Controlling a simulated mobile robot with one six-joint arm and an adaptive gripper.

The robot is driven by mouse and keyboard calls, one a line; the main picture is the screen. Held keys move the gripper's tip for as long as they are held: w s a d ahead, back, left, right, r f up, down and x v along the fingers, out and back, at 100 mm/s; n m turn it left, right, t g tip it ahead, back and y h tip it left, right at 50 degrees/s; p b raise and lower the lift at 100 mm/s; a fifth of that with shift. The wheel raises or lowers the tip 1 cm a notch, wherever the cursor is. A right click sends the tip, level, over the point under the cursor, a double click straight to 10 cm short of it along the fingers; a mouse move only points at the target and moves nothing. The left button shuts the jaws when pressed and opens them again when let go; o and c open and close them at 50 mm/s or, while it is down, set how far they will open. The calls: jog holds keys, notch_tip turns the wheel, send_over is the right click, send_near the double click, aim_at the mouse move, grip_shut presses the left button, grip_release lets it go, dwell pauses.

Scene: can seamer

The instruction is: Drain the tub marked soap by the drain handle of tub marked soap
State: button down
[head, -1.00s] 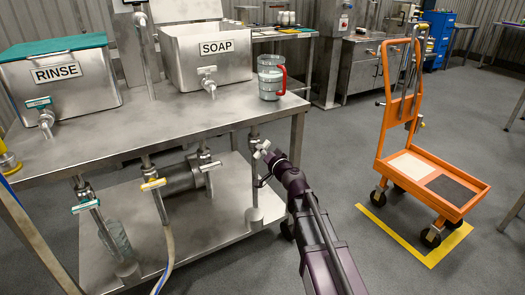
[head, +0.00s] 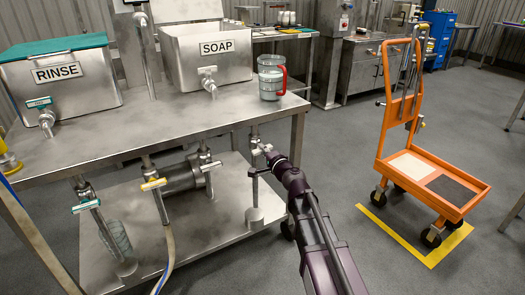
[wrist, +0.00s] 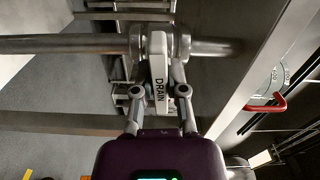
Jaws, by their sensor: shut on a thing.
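The soap tub (head: 178,62) is a steel tank with a SOAP label, standing on the steel table (head: 150,122). A drain pipe (head: 254,190) comes down below the table's right part. In the wrist view, the white drain handle (wrist: 158,68) marked DRAIN sits across a horizontal-looking metal pipe (wrist: 70,44). My gripper (wrist: 159,88) is shut on this handle, one finger on each side. In the head view my gripper (head: 266,151) is at the top of the drain pipe, just below the table edge, and largely covers the handle.
A glass jug with a red handle (head: 270,78) stands near the table's right corner. The rinse tub (head: 85,88) is at the left. Other pipes with green (head: 86,206) and yellow (head: 153,184) handles are under the table. An orange cart (head: 398,130) stands right, with clear floor between.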

jog(key=shift+m, duration=0.5)
jog(key=shift+a, duration=0.1)
jog(key=c, duration=0.7)
grip_release()
jog(key=shift+s, duration=0.1)
jog(key=shift+v, duration=6)
